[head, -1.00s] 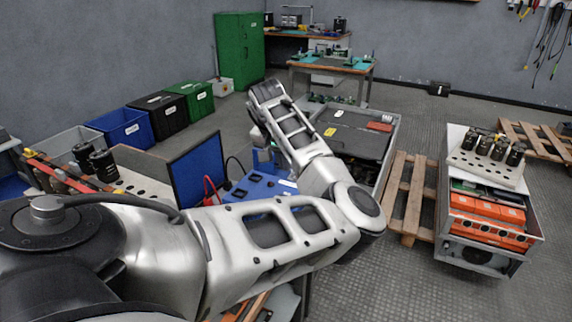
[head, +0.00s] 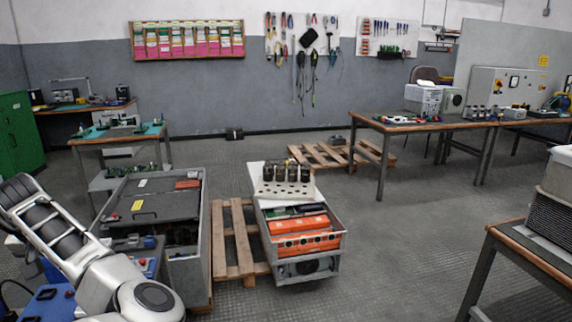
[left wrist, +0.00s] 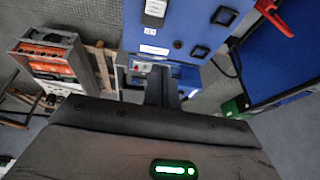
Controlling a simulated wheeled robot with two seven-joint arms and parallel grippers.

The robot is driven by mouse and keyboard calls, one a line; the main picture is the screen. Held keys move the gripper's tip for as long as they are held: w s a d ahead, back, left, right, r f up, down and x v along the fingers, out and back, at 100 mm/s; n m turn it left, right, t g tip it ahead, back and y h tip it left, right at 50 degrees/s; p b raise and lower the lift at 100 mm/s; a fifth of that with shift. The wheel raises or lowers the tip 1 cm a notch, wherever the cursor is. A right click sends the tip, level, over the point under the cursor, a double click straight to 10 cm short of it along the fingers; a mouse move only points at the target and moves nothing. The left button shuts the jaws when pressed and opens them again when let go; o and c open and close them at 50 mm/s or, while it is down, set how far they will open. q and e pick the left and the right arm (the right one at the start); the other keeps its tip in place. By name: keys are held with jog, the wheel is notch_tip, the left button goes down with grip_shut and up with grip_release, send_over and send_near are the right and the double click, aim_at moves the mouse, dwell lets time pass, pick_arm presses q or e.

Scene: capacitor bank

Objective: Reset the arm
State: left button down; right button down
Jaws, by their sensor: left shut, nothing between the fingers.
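My left arm (head: 105,275) comes in at the lower left of the head view, bent at the elbow, with its forearm reaching up and left. Its gripper is outside the head view. In the left wrist view my left gripper (left wrist: 162,86) shows as dark fingers, shut and empty. A blue box (left wrist: 190,18) with black switches lies beyond the fingertips; I see no contact with it. My right arm and gripper are not in view.
A grey crate (head: 191,268) with dark panels stands beside my left forearm. A wooden pallet (head: 233,240) and a cabinet with orange modules (head: 303,243) stand right of it. A rack (head: 285,190) holding black capacitors sits on top. Open floor (head: 400,240) lies right.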

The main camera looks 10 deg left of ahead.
pick_arm(q)
jog(key=s+a+f+y, duration=0.1)
jog(key=a+f+y, duration=0.1)
jog(key=a+y, duration=0.25)
jog(key=d+f+m+t, duration=0.1)
jog(key=d, duration=0.1)
jog(key=w+d+f+m+t+y, duration=0.1)
jog(key=d+t, duration=0.1)
jog(key=d, duration=0.1)
jog(key=w+d+f+m+t, duration=0.1)
jog(key=d, duration=0.1)
jog(key=shift+w+d+f+m+y, duration=0.15)
jog(key=shift+f+m+y, duration=0.1)
jog(key=shift+m, duration=0.15)
jog(key=s+d+f+m+t+h, duration=0.1)
jog(key=d+f+m+t+h, duration=0.1)
jog(key=d+f, duration=0.35)
jog(key=s+d+f+m+t+h, duration=0.1)
jog(key=s+d+f+t+h, duration=0.15)
jog(key=d, duration=0.65)
jog(key=s+d+f+h, duration=0.3)
jog(key=s+d, duration=0.4)
jog(key=d, duration=0.3)
jog(key=s+d+f+g+h, duration=0.1)
jog(key=s+d+f+h, duration=0.2)
jog(key=s+d, duration=0.4)
jog(key=d+h, duration=0.1)
jog(key=d, duration=0.2)
jog(key=shift+f, duration=0.3)
jog(key=shift+g+h, duration=0.25)
